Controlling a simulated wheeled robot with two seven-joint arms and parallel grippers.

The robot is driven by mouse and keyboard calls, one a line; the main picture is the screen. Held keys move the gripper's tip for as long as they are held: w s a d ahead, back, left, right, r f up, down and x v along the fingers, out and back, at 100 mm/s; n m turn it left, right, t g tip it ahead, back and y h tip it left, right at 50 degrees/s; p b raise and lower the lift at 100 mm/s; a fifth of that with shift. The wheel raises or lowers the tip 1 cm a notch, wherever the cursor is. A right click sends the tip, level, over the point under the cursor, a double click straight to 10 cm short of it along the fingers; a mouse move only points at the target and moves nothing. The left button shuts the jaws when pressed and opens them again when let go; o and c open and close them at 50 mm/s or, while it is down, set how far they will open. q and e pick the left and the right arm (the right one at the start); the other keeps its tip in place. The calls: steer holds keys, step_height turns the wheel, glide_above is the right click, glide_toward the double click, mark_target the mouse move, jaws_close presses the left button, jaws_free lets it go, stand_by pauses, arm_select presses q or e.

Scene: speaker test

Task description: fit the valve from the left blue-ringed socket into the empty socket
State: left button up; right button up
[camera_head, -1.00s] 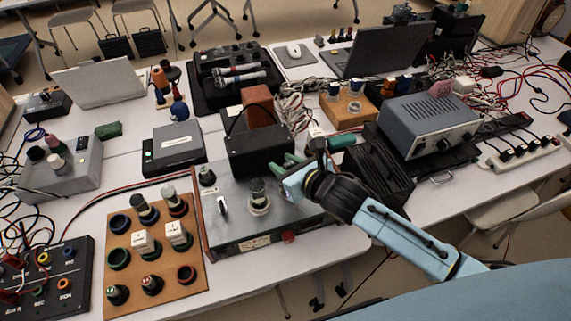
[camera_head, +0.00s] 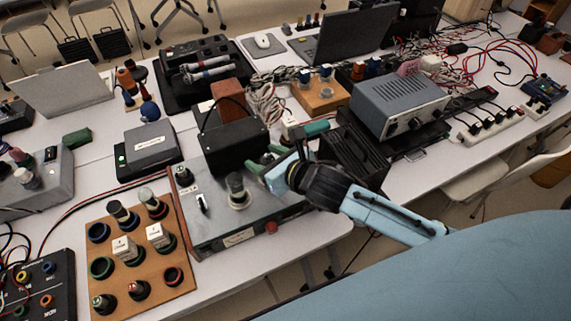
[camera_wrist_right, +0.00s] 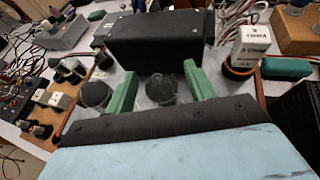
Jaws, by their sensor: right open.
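A wooden board (camera_head: 183,262) at lower left carries ringed sockets. The blue-ringed socket (camera_head: 98,232) at its left looks empty. Two tall valves, one valve (camera_head: 118,211) and another valve (camera_head: 148,197), stand along its back edge. A dark-topped valve (camera_head: 236,186) stands upright in a pale ring on the grey metal unit (camera_head: 215,222). My right gripper (camera_head: 262,158) is open behind and right of it, low over the unit. In the right wrist view, a dark rounded valve-like top (camera_wrist_right: 162,88) shows between the green fingers, with space beside it. No left gripper shows.
A black box (camera_head: 235,145) stands just beyond my right gripper. A white-topped block (camera_wrist_right: 250,45) in an orange ring stands close to the right finger. White-topped blocks (camera_head: 124,247) and a red-ringed socket (camera_head: 173,275) are on the board. A grey instrument (camera_head: 400,105) is at right.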

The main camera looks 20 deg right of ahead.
steer(key=v, duration=1)
steer(key=shift+s+p, duration=0.15)
steer(key=shift+p, duration=0.3)
